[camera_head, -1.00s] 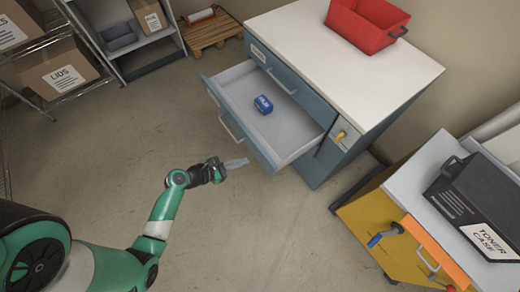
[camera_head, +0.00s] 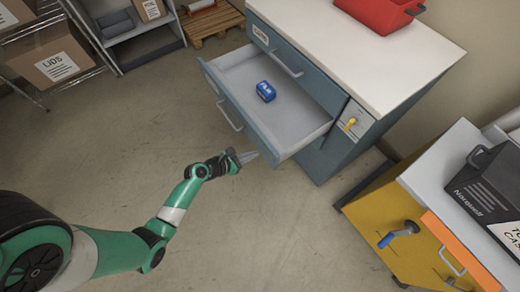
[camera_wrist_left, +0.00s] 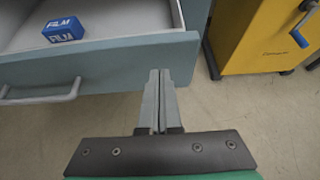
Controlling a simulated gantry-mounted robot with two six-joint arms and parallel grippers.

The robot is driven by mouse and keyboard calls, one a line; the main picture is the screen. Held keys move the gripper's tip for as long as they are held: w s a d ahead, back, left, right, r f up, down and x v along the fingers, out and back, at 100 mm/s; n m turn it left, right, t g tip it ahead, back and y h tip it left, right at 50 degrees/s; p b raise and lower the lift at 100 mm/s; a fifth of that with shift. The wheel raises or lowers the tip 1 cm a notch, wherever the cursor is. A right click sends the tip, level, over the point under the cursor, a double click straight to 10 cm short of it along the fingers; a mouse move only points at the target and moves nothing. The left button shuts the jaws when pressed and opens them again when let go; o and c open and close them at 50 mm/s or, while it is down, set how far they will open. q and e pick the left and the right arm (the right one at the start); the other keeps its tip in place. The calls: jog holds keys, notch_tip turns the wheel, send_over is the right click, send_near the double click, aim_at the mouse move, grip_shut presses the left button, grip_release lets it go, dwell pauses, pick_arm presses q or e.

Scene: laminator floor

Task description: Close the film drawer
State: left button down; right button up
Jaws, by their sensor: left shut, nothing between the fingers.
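The film drawer (camera_head: 244,121) is pulled out of the blue-grey cabinet (camera_head: 344,137). A blue box marked FILM (camera_head: 266,91) lies inside it, and it also shows in the left wrist view (camera_wrist_left: 63,30). The drawer front has a pale bar handle (camera_head: 230,116). My left gripper (camera_head: 250,156) is shut and empty near the right end of the drawer front. In the left wrist view its fingertips (camera_wrist_left: 160,75) overlap the lower edge of the drawer front, right of the handle (camera_wrist_left: 42,96). I cannot tell whether they touch. My right gripper is not in view.
A red bin (camera_head: 382,14) sits on the white cabinet top. A yellow unit (camera_head: 385,220) with a blue-handled crank and a dark case (camera_head: 488,190) stands at the right. Shelves with cardboard boxes (camera_head: 50,58) stand at the left. The floor before the drawer is clear.

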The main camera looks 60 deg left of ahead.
aim_at(267, 148)
pick_arm(q)
jog(key=shift+w+r+b, duration=0.1)
jog(key=shift+w+b, duration=0.25)
jog(key=shift+w, duration=1.55)
jog(key=shift+w, duration=0.1)
